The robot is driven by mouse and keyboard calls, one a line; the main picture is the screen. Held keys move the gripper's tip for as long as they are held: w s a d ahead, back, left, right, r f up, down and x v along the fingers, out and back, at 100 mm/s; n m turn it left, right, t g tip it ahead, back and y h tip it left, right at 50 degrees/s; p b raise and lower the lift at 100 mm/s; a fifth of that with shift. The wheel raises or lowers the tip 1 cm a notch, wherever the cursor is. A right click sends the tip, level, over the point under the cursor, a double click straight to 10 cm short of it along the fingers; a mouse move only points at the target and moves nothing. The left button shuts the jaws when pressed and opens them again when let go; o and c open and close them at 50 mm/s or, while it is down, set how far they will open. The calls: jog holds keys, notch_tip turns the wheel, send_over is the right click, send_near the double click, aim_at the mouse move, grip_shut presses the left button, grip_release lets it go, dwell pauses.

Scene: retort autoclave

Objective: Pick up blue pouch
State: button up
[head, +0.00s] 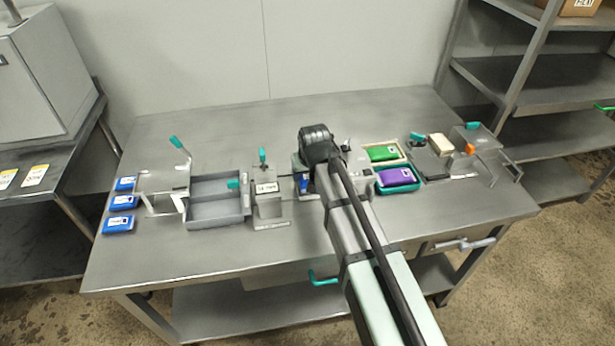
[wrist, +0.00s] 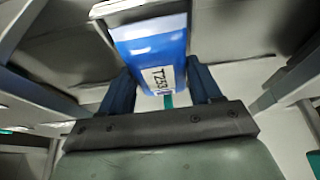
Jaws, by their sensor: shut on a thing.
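My gripper (wrist: 165,85) is shut on a blue pouch (wrist: 152,48) with a white label reading something like "T259". In the wrist view the pouch sits between the two dark fingers, its far end close to a pale metal part. In the head view my arm hides most of the gripper, and a small piece of blue (head: 302,182) shows beside it at the middle of the bench. Several other blue pouches lie in a column at the bench's left end: a far one (head: 125,184), a middle one (head: 122,202) and a near one (head: 118,225).
A grey two-part tray (head: 217,224) and a labelled metal fixture (head: 268,208) stand left of my arm. Right of it, a green pouch (head: 383,153) and a purple pouch (head: 396,177) lie in trays. Further right are small fixtures with teal handles (head: 473,126). The bench front is clear.

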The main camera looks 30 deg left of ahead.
jog(key=shift+r, duration=0.15)
notch_tip(320, 180, up, 10)
jog(key=w+d, duration=0.1)
jog(key=w, duration=0.3)
jog(key=w+d+r+n, duration=0.1)
jog(key=w, duration=0.3)
jog(key=w+d+r+n, duration=0.1)
jog(key=w+d, duration=0.1)
jog(key=w, duration=0.2)
jog(key=shift+w+r+g+y, duration=0.1)
jog(key=shift+r+g+y, duration=0.05)
jog(key=shift+g+y, duration=0.15)
jog(key=w+d+f+m+h, duration=0.1)
jog(key=w+d+f+m, duration=0.1)
jog(key=d, duration=0.9)
jog(key=w+d+f+m+t, duration=0.1)
jog(key=d+f+m, duration=0.1)
jog(key=d, duration=0.9)
jog(key=w+d+f+m+h, duration=0.1)
jog(key=w+d+f+m, duration=0.1)
jog(key=d, duration=0.9)
jog(key=s+d+f+m+h, duration=0.1)
jog(key=s+d+m, duration=0.1)
jog(key=d, duration=0.7)
jog(key=s+d+f+m+t, duration=0.1)
jog(key=s+d+f+m, duration=0.1)
jog(key=d, duration=0.8)
jog(key=shift+s+d+m+h, duration=0.15)
jog(key=shift+s+m+h, duration=0.25)
jog(key=shift+s+m, duration=0.15)
